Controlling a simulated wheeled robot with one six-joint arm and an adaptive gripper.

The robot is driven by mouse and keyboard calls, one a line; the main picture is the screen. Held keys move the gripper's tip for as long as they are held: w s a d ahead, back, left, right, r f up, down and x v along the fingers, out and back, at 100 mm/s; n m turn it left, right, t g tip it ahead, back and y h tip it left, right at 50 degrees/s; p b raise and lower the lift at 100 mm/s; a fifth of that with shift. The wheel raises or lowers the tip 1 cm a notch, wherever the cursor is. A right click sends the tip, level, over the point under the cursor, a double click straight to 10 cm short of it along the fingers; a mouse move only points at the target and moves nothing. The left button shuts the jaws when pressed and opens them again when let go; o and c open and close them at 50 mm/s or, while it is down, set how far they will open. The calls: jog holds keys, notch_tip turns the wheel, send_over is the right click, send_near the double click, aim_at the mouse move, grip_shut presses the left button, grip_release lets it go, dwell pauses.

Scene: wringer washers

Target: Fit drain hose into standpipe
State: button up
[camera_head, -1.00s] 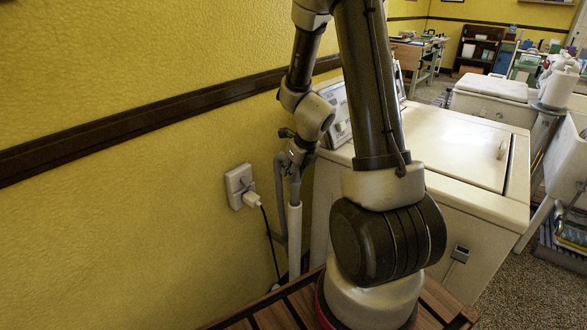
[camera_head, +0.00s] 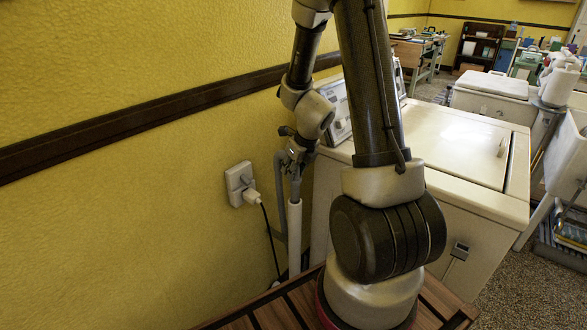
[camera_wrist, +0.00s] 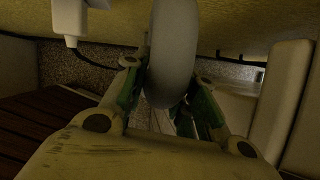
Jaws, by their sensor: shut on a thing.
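The grey drain hose (camera_head: 280,190) hangs in a bend beside the yellow wall, left of the white washer. My gripper (camera_head: 296,155) is shut on the hose near the top of the bend. In the wrist view the thick pale hose (camera_wrist: 172,50) passes between the two fingers of my gripper (camera_wrist: 168,95). The white upright standpipe (camera_head: 295,238) stands directly below the gripper. A short grey hose length comes down in line with the standpipe's top. I cannot tell whether the hose end is inside the pipe or just above it.
A wall outlet (camera_head: 240,184) with a white plug and black cord is left of the hose. The white washer (camera_head: 455,150) stands close on the right. A slatted wooden surface (camera_head: 270,315) lies below, in front. My arm hides part of the washer.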

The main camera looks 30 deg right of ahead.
aim_at(294, 190)
jog(key=shift+f, duration=0.65)
dwell(0.8)
jog(key=shift+f, duration=0.7)
jog(key=shift+f, duration=0.95)
jog(key=shift+f, duration=0.35)
jog(key=shift+f, duration=0.3)
dwell(0.4)
jog(key=shift+f, duration=0.7)
jog(key=shift+f, duration=0.15)
jog(key=shift+s+f, duration=0.15)
jog(key=shift+f, duration=0.25)
dwell(1.1)
